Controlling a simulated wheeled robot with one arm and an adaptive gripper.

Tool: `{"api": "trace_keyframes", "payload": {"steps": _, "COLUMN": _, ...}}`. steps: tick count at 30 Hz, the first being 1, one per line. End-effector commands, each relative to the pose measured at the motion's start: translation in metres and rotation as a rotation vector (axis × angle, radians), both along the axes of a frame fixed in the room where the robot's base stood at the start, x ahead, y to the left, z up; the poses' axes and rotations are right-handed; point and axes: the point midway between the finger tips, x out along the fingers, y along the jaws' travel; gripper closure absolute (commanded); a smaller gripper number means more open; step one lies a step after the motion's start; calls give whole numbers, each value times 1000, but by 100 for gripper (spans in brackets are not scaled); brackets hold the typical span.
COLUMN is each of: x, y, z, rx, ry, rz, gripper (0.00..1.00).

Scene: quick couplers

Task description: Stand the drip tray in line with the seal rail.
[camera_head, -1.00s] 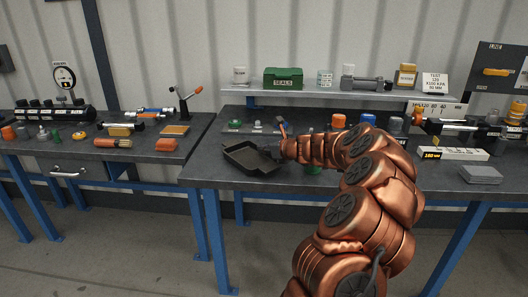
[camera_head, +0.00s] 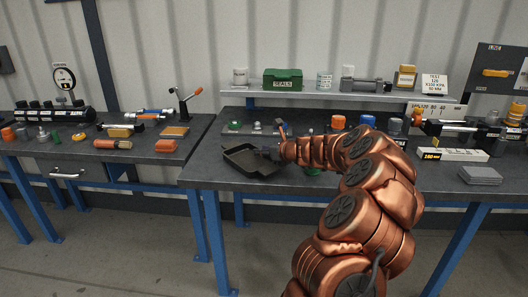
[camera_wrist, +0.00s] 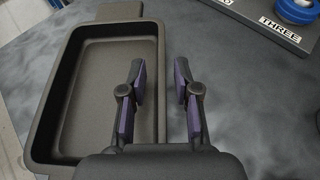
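The drip tray (camera_head: 238,167) is a black, shallow, open tray lying flat on the middle bench, near its left front part. It looks empty in the wrist view (camera_wrist: 52,75), where a flat tab sticks out from its far end. My gripper (camera_wrist: 160,72) is open and straddles the tray's right wall. One finger is over the inside, the other outside, with gaps beside the wall. In the head view my gripper (camera_head: 268,153) is at the tray's right side. A dark strip marked THREE (camera_wrist: 281,30), with a blue ring, lies beyond the tray; I cannot tell if it is the seal rail.
Small fittings (camera_head: 257,127) stand behind the tray, with orange and blue caps (camera_head: 338,122) farther right. A shelf (camera_head: 330,95) with a green SEALS box (camera_head: 283,79) runs along the back. A grey block (camera_head: 481,176) lies at right. Bare bench lies right of the tray.

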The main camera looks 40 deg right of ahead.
Motion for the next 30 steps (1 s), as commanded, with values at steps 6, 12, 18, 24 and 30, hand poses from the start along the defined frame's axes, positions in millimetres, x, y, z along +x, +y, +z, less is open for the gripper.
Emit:
{"api": "trace_keyframes", "payload": {"steps": 6, "x": -17, "y": -3, "z": 10, "rx": 0, "ry": -2, "rz": -2, "gripper": 69}}
{"api": "trace_keyframes", "payload": {"steps": 12, "x": -48, "y": -5, "z": 22, "rx": 0, "ry": -2, "rz": -2, "gripper": 69}}
{"api": "trace_keyframes", "payload": {"steps": 18, "x": -76, "y": -8, "z": 33, "rx": 1, "ry": -1, "rz": -3, "gripper": 69}}
{"api": "trace_keyframes", "payload": {"steps": 24, "x": -98, "y": -11, "z": 43, "rx": -1, "ry": -1, "rz": -4, "gripper": 69}}
{"api": "trace_keyframes", "payload": {"steps": 30, "x": -109, "y": -11, "z": 47, "rx": -2, "ry": -1, "rz": -2, "gripper": 69}}
